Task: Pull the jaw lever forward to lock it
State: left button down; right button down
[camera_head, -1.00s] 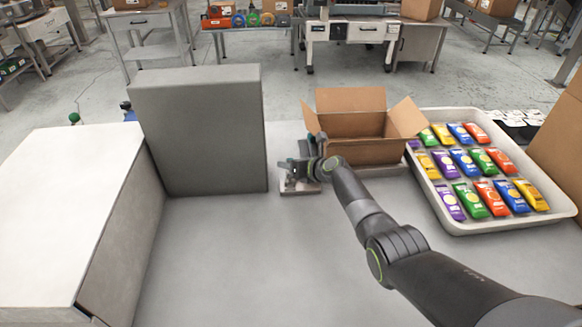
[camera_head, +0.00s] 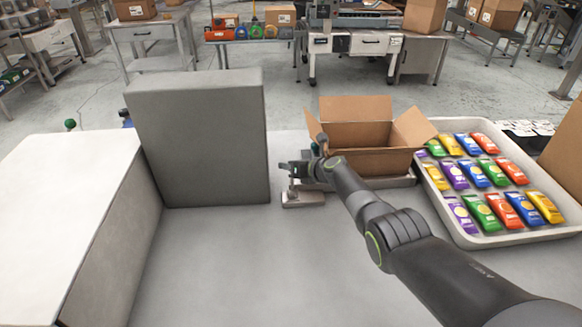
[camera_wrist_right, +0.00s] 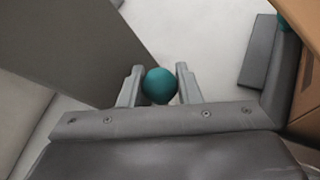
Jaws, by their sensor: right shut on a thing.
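My right gripper (camera_head: 292,168) is above the small metal base (camera_head: 303,200) of the jaw fixture on the grey bench. In the right wrist view, its two fingers (camera_wrist_right: 160,88) are shut on the teal ball knob (camera_wrist_right: 159,85) of a lever. The lever's stem below the knob is hidden in that view. A second teal knob (camera_wrist_right: 287,22) shows at the upper right of the wrist view, apart from the fingers. In the head view a dark teal knob (camera_head: 321,138) stands beside my wrist. My left gripper is not in view.
An open cardboard carton (camera_head: 370,160) stands just right of the fixture. A white tray (camera_head: 470,241) of coloured packets lies further right. A tall grey panel (camera_head: 200,140) stands close on the left, with a white-topped block (camera_head: 65,190) beyond it. The front bench is clear.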

jog(key=shift+d+f, duration=0.2)
jog(key=shift+f, duration=0.05)
dwell(0.4)
jog(key=c, duration=1.5)
grip_release()
jog(key=o, duration=0.4)
jog(key=shift+w+f, duration=0.1)
jog(key=shift+w, duration=0.1)
jog(key=shift+s, duration=0.1)
jog(key=shift+s+r+p, duration=0.15)
jog(key=shift+r+p, duration=0.25)
jog(key=shift+p, duration=0.1)
jog(key=p+v, duration=0.9)
jog(key=v, duration=0.7)
jog(key=shift+s+d, duration=0.25)
jog(key=shift+d, duration=0.2)
